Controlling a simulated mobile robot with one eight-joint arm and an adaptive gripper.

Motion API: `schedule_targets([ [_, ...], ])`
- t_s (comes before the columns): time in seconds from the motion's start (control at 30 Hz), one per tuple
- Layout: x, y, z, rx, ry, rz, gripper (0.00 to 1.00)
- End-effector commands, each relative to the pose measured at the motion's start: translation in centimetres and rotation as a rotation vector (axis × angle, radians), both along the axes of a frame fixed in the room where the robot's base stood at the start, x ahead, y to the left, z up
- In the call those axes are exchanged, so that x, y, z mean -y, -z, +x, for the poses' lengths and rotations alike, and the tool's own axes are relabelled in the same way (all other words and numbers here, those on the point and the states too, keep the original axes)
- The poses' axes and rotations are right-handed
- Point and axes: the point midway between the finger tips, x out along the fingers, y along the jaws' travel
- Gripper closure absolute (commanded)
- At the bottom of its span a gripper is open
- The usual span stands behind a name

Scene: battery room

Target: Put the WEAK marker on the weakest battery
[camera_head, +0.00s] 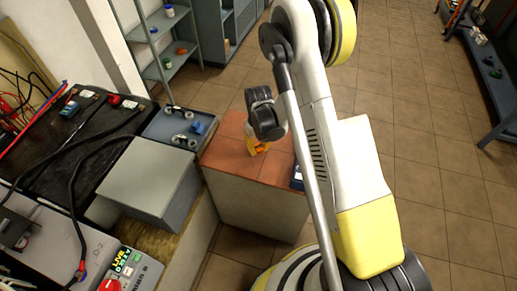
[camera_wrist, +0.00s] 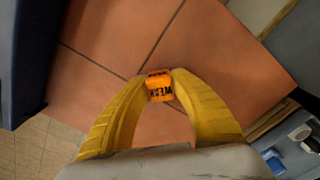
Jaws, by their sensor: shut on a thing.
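The orange WEAK marker (camera_wrist: 160,88) has black lettering and sits between the yellow fingertips of my gripper (camera_wrist: 161,80) in the wrist view. My gripper is shut on it, above the red-tiled top of a low cabinet (camera_head: 225,150). In the head view my gripper (camera_head: 256,146) is partly covered by my wrist, and a bit of orange shows there. A large black battery (camera_head: 95,150) with cables lies at the left. A grey unit marked D-2 (camera_head: 75,240) stands at the lower left. Which battery is weakest cannot be told.
A grey box (camera_head: 150,175) stands between the batteries and the cabinet. A dark blue object (camera_head: 297,177) is at the cabinet's right edge. A green LIVE display (camera_head: 125,258) is at lower left.

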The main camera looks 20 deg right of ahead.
Motion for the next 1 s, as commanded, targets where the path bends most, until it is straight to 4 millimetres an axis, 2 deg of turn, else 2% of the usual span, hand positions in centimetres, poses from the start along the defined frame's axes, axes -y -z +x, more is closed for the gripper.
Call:
schedule_targets([
  [0.23, 0.0, -0.1, 0.0, 0.000, 0.000, 0.000, 0.97],
  [0.37, 0.0, -0.8, 0.0, 0.000, 0.000, 0.000, 0.98],
  [0.47, 0.0, -2.1, 0.0, 0.000, 0.000, 0.000, 0.98],
  [0.6, 0.0, -4.8, 0.0, -0.001, 0.000, 0.000, 0.98],
  [1.0, 6.2, -9.7, -6.7, 0.000, 0.004, 0.000, 0.98],
])
